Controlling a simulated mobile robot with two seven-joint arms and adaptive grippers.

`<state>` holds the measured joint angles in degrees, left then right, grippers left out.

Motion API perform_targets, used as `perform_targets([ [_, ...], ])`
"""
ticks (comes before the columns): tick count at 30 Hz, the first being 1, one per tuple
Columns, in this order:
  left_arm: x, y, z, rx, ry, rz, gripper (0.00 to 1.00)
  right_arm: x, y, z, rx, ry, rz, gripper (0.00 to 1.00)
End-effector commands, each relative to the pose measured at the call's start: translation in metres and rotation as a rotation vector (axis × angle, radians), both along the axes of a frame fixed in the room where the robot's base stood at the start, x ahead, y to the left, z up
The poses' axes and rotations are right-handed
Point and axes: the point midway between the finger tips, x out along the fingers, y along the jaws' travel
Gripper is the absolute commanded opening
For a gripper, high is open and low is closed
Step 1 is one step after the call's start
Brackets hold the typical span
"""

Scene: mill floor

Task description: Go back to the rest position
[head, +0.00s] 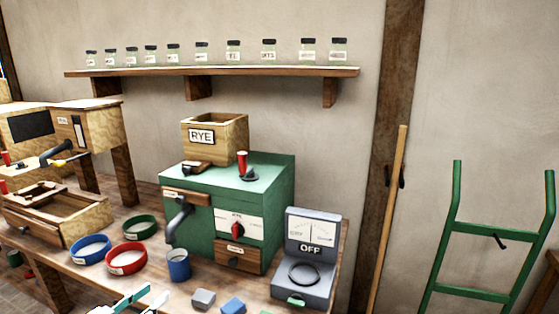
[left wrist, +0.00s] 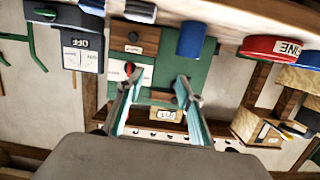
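My left gripper (head: 138,300) shows at the bottom edge of the head view, in front of the bench. In the left wrist view it (left wrist: 158,92) is open, its two fingertips well apart with nothing between them. That view is upside down, and the green mill (left wrist: 198,80) shows beyond the fingers. In the head view the green mill (head: 190,230) stands on the bench with a wooden hopper box marked RYE (head: 228,125) on top. My right gripper is in neither view.
A jar shelf (head: 220,72) hangs above. A green hand truck (head: 495,228) stands right.

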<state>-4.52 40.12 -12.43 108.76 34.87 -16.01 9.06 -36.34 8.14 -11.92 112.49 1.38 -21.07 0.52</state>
Motion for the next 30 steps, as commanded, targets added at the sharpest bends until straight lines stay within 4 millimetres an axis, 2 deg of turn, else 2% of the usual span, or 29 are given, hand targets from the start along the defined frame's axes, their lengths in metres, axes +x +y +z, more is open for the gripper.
perform_targets([
  [1, -0.020, -0.016, -0.032, 0.003, 0.036, 0.001, 0.37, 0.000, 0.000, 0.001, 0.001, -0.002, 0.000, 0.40],
  [5, -0.073, -0.050, -0.097, 0.046, 0.110, 0.010, 0.37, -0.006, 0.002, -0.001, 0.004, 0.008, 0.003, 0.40],
  [6, -0.091, -0.060, -0.115, 0.059, 0.135, 0.014, 0.37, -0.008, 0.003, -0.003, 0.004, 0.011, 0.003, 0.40],
  [9, -0.138, -0.084, -0.156, 0.095, 0.196, 0.027, 0.37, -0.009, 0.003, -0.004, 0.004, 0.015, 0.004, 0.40],
  [12, -0.182, -0.104, -0.186, 0.136, 0.255, 0.041, 0.37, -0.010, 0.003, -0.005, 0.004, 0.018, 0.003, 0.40],
  [15, -0.216, -0.118, -0.205, 0.170, 0.302, 0.052, 0.37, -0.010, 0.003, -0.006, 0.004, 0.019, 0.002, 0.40],
  [19, -0.241, -0.127, -0.218, 0.198, 0.336, 0.060, 0.37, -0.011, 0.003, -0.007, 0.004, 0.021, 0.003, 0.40],
  [22, -0.247, -0.129, -0.220, 0.208, 0.344, 0.061, 0.37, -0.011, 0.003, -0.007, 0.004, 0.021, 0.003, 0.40],
  [30, -0.247, -0.129, -0.221, 0.208, 0.344, 0.060, 0.37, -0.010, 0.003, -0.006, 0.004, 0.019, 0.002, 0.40],
])
